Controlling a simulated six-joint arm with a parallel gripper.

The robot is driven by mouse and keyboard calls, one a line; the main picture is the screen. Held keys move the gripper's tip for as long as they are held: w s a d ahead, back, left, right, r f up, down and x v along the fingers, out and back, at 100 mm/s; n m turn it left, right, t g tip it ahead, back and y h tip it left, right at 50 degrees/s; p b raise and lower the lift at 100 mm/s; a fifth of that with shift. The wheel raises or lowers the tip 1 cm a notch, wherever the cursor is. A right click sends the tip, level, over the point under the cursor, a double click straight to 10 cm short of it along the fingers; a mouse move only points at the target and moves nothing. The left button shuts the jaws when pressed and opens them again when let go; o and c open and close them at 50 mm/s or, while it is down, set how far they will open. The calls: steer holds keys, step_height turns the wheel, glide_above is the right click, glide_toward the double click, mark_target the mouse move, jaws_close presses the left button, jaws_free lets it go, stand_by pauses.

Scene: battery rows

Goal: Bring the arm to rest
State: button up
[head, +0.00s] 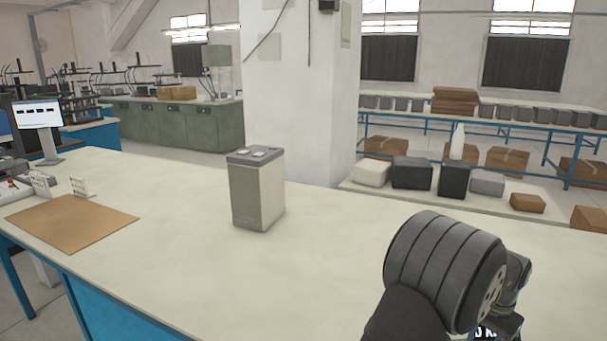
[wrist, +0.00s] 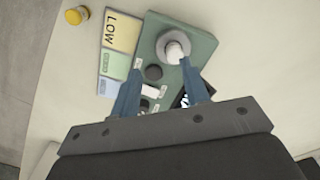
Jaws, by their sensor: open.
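My gripper (wrist: 160,66) shows in the wrist view with its two blue fingers apart and nothing seen clasped between them. Beyond the fingers is a green panel (wrist: 203,48) with a grey round disc and white piece (wrist: 173,48), and a dark round part (wrist: 153,73). I cannot tell the fingers' height above it. In the head view my dark arm link is at the lower right; the fingers are not seen there.
A grey battery-like box (head: 257,190) stands upright on the pale table (head: 330,235). A brown mat (head: 72,222) and a small screen (head: 38,115) are at left. A LOW card (wrist: 121,30) lies beside the panel; a yellow cylinder (wrist: 76,15) is near the table edge.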

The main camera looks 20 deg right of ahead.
steer(key=s+a+r, duration=0.2)
steer(key=s+r, duration=0.4)
steer(key=s, duration=0.4)
steer(key=s+a+f+m, duration=0.2)
steer(key=s+m, duration=0.1)
steer(key=s, duration=0.6)
steer(key=s+a+f+m, duration=0.1)
steer(key=s+f+m, duration=0.15)
steer(key=s, duration=0.65)
steer(key=shift+n, duration=0.25)
steer(key=w+d+f, duration=0.1)
steer(key=w+f, duration=0.1)
steer(key=w, duration=0.1)
steer(key=w+d+f, duration=0.2)
steer(key=w+f, duration=0.1)
steer(key=w+d+f, duration=0.1)
steer(key=w+f, duration=0.1)
steer(key=w, duration=0.2)
steer(key=shift+w+d+f, duration=0.1)
steer(key=shift+d+f, duration=0.25)
steer(key=shift+d, duration=0.05)
steer(key=shift+w+d+f, duration=0.1)
steer(key=shift+w+f, duration=0.15)
steer(key=shift+f, duration=0.25)
